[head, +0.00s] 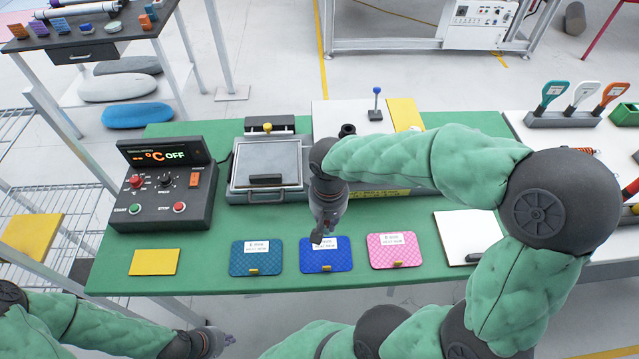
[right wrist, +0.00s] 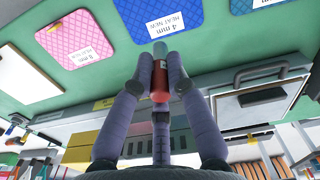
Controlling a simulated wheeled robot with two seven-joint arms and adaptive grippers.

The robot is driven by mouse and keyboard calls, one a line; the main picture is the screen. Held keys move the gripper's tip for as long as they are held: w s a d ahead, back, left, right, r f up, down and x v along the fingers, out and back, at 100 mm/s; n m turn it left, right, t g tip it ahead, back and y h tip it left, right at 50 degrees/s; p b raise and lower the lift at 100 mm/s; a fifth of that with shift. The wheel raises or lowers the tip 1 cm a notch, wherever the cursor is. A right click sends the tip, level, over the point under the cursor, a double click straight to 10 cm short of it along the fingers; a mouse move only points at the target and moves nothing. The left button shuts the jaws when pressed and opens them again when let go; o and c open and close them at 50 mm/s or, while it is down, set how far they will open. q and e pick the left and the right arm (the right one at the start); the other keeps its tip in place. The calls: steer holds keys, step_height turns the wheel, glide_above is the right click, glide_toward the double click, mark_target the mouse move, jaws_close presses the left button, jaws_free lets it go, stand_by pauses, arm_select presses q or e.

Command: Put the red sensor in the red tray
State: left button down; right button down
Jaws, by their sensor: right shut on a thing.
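My right gripper (head: 322,228) is above the green table, over the blue pad with a white label. In the right wrist view the gripper (right wrist: 160,72) is shut on a slim red sensor (right wrist: 160,88) with a grey end, held lengthwise between the fingers. In the head view the sensor is mostly hidden by the gripper; only a dark grey end shows over the blue pad. My left gripper (head: 222,340) is low at the bottom of the head view, away from the table; its fingers are too small to judge. I cannot make out a red tray.
A teal pad (head: 256,260), the blue pad (head: 318,262) and a pink pad (head: 394,253) lie in a row. A control box (head: 165,200) and a heat press (head: 267,165) stand behind, left. A white board (head: 468,236) lies right. Green table shows between them.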

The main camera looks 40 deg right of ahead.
steer(key=w+d+f+b, duration=0.1)
steer(key=w+f, duration=0.2)
steer(key=w, duration=0.1)
steer(key=w+d+f+b, duration=0.1)
steer(key=w+f, duration=0.2)
steer(key=w, duration=0.1)
steer(key=w+d+f+b, duration=0.1)
steer(key=w+f, duration=0.2)
steer(key=w, duration=0.1)
steer(key=shift+w+b, duration=0.25)
steer(key=shift+b, duration=0.05)
steer(key=shift+w+d+f+b, duration=0.1)
steer(key=shift+w+f+b, duration=0.1)
steer(key=shift+f, duration=0.45)
steer(key=shift+w+f+b, duration=0.1)
steer(key=shift+f+b, duration=0.1)
steer(key=shift+f, duration=0.5)
steer(key=shift+w+d+f+b, duration=0.1)
steer(key=shift+f+b, duration=0.1)
steer(key=shift+f, duration=0.45)
steer(key=shift+f, duration=0.1)
steer(key=c, duration=1.2)
jaws_free()
